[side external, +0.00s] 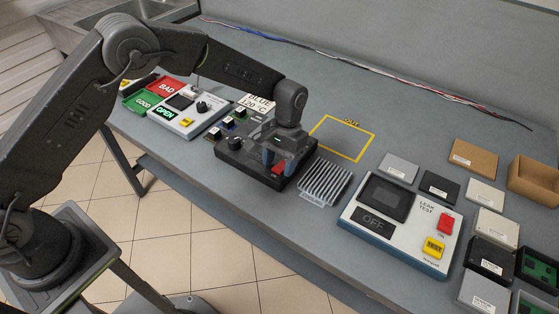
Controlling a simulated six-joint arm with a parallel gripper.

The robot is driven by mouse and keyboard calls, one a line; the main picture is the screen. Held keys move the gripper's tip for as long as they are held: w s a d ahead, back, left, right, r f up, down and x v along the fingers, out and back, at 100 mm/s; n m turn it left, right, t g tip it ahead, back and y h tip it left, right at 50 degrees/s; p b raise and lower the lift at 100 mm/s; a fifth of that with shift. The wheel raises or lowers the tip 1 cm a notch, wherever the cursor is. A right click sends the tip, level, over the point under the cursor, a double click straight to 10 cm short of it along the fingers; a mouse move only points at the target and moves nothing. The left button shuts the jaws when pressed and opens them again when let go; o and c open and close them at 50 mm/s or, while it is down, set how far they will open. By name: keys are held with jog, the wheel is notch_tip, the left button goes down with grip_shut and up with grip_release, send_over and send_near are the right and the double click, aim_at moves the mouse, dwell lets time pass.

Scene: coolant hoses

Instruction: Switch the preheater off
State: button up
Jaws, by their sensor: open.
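The device that looks like the preheater is a black box (236,155) near the middle of the bench, with a black knob on its front left. A red switch (280,169) shows at its right end; its position is too small to read. A small green light shows on top. My gripper (273,160) points down over the right part of this box, close to the red switch. It is open with nothing seen between its fingers. I cannot tell whether a finger touches the switch. My wrist and gripper hide part of the box. A card (258,101) behind it reads "BLUE 120 °C".
A finned metal block (325,183) stands just right of the box. Further right is a leak tester (417,243) reading OFF, then several small boxes. On the left are a white control unit (186,121) and red BAD (166,88) and green GOOD trays. A yellow-outlined square (366,158) is empty.

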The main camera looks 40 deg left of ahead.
jog(key=v, duration=1.3)
jog(key=shift+r, duration=0.35)
jog(key=s+a+r+t, duration=0.4)
jog(key=s+a+r, duration=0.4)
jog(key=s+r, duration=0.45)
jog(key=s+a+t, duration=0.2)
jog(key=s+a, duration=0.1)
jog(key=s, duration=0.5)
jog(key=s+a+t, duration=0.2)
jog(key=s+a, duration=0.1)
jog(key=s, duration=0.6)
jog(key=shift+a+f+t, duration=0.25)
jog(key=shift+f+t, duration=0.05)
